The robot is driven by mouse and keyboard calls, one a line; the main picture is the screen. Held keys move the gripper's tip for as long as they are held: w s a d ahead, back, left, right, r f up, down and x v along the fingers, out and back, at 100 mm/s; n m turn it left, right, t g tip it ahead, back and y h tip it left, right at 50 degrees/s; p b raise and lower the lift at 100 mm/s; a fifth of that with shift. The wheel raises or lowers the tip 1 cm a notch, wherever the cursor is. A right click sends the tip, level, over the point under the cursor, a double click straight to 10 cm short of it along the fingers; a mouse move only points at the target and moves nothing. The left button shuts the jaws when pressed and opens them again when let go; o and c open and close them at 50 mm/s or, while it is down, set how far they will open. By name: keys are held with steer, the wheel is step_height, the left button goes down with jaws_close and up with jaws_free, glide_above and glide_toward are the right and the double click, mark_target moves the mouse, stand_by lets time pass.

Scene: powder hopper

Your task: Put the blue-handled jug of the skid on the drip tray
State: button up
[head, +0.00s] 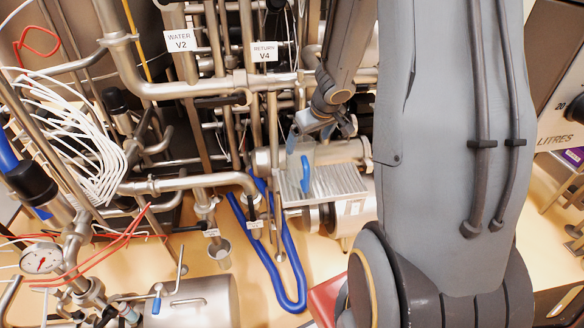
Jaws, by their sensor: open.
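The jug (294,160) is clear, with a blue handle (305,172), and looks upright. It appears to stand on the left part of the drip tray, though its base is hard to make out. The drip tray (345,184) is a ribbed metal plate near the middle of the head view. My gripper (312,129) is open at the top of the jug, close to its rim. It is small and partly merged with the pipes behind, so I cannot tell whether it touches the jug.
Steel pipes with labels V2 (180,41) and V4 (263,52) crowd the space behind. A blue hose (270,265) loops below the tray. A pressure gauge (40,261) and white cables (75,135) are at left. My arm covers much of the right.

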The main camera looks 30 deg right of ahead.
steer(key=shift+h, duration=0.6)
steer(key=a+r, duration=0.1)
steer(key=s+a+r, duration=0.1)
steer(key=r, duration=0.1)
steer(key=shift+a+r, duration=0.1)
steer(key=s+a+r+m+g+y, duration=0.1)
steer(key=s+a+r+g, duration=0.2)
steer(key=s+a, duration=1.1)
steer(key=s, duration=0.3)
steer(key=shift+a+r+g, duration=0.15)
steer(key=shift+a+g, duration=0.25)
